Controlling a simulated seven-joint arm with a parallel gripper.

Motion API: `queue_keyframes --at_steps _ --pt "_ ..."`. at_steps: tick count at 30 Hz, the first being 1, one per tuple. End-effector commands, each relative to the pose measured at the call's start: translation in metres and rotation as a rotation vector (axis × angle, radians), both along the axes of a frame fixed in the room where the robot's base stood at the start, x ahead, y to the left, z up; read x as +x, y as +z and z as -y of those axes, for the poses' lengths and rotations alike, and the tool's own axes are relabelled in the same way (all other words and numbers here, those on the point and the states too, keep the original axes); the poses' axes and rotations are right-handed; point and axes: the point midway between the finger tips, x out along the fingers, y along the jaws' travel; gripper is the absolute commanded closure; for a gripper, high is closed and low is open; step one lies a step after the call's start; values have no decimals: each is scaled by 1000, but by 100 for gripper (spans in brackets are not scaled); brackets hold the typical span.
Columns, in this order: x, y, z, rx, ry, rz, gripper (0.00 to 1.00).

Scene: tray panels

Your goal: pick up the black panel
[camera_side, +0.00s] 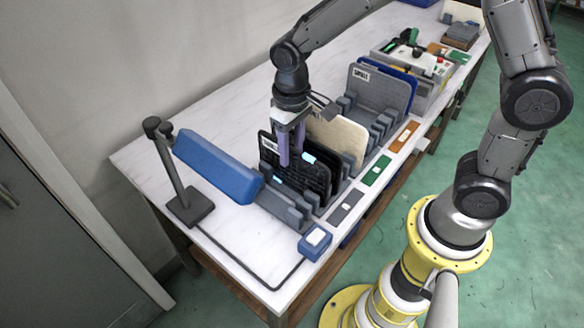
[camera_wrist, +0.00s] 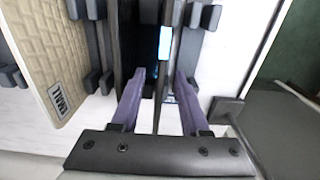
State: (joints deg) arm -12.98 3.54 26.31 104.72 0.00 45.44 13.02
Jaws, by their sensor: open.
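The black panel (camera_side: 312,183) stands upright in a grey slotted rack on the white table, with a pale label and small cyan patches near it. In the wrist view the dark panel (camera_wrist: 158,112) shows edge-on as a thin strip. My gripper (camera_side: 291,162) points down at the panel's top edge in the side view. In the wrist view my gripper's purple fingers (camera_wrist: 160,78) are apart, one on each side of the dark strip, with gaps visible. How far down the fingers reach is hard to tell.
A cream panel (camera_side: 341,136) stands just behind the black one; it also shows in the wrist view (camera_wrist: 42,55). Grey (camera_side: 380,92) and blue panels stand farther back. A blue lamp-like bar (camera_side: 215,167) on a post is close at left. A blue button box (camera_side: 315,243) sits at the front.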

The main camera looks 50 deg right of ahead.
Motion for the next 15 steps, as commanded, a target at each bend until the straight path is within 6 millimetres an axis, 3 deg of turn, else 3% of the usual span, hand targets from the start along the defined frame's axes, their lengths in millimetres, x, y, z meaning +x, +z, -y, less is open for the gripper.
queue_keyframes --at_steps 4,11,12,15 --pt "-1 -14 0 0 0 0 55" --pt "0 -16 0 0 1 1 55" --pt "0 -16 0 0 1 1 57" --pt "0 -16 0 0 1 1 75"
